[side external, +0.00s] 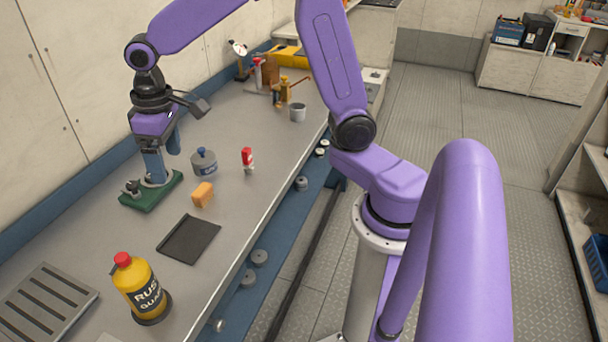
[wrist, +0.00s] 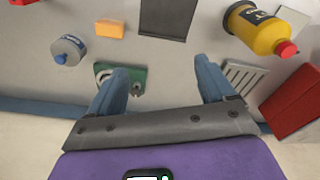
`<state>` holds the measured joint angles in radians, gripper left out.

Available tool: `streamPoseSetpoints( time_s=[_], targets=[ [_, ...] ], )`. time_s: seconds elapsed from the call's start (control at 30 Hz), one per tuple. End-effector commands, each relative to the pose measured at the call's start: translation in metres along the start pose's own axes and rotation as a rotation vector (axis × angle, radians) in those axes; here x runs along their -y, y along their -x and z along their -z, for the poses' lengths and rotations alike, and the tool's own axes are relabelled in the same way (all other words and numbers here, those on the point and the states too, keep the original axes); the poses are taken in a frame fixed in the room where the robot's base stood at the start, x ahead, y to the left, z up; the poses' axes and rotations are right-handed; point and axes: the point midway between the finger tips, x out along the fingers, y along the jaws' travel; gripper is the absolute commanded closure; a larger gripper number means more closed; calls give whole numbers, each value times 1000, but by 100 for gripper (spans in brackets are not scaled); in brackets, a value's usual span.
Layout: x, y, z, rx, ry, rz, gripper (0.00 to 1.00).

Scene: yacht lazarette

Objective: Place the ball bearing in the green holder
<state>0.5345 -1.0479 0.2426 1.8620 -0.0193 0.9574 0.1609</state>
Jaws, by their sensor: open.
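The green holder (side external: 152,198) is a flat green block on the bench's far left side, with a small metal fitting at one end. It also shows in the wrist view (wrist: 138,74), partly behind a finger. A pale metal ring, which looks like the ball bearing (side external: 160,184), is at the holder's right part; it also shows in the wrist view (wrist: 102,74). I cannot tell whether it is fully seated. My gripper (side external: 165,167) is open above the holder, fingers pointing down. In the wrist view my gripper (wrist: 160,77) has nothing between its fingers; one finger overlaps the holder.
A blue-grey round container (side external: 204,163), an orange block (side external: 202,195) and a red-capped small bottle (side external: 247,158) stand nearby. A dark flat tray (side external: 189,239), a yellow bottle (side external: 145,291) and a slotted grey plate (side external: 45,303) lie nearer the camera. Bare bench lies between.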

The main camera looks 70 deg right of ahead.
Motion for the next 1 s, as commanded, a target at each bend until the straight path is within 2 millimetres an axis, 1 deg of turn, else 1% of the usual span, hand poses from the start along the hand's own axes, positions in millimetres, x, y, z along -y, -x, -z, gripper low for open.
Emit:
streamPoseSetpoints(
  time_s=[0.03, 0.07, 0.1, 0.17, 0.2, 0.27, 0.3, 0.37, 0.4, 0.5, 0.6, 0.7, 0.8, 1.0],
  targets=[
    [12, 5, -20, 2, 59, 5, 17],
    [17, 7, -31, 3, 91, 7, 17],
    [24, 9, -46, 6, 135, 11, 17],
    [34, 12, -70, 10, 201, 16, 17],
    [39, 13, -86, 13, 245, 19, 17],
    [45, 15, -110, 17, 310, 23, 17],
    [48, 16, -126, 20, 354, 26, 17],
    [52, 16, -151, 24, 419, 30, 17],
    [53, 16, -167, 27, 462, 32, 17],
    [53, 15, -204, 35, 563, 38, 17],
    [51, 12, -233, 41, 643, 41, 17],
    [48, 10, -252, 44, 698, 44, 17],
    [46, 9, -262, 46, 726, 46, 17],
    [46, 8, -265, 48, 736, 46, 17]
  ],
)
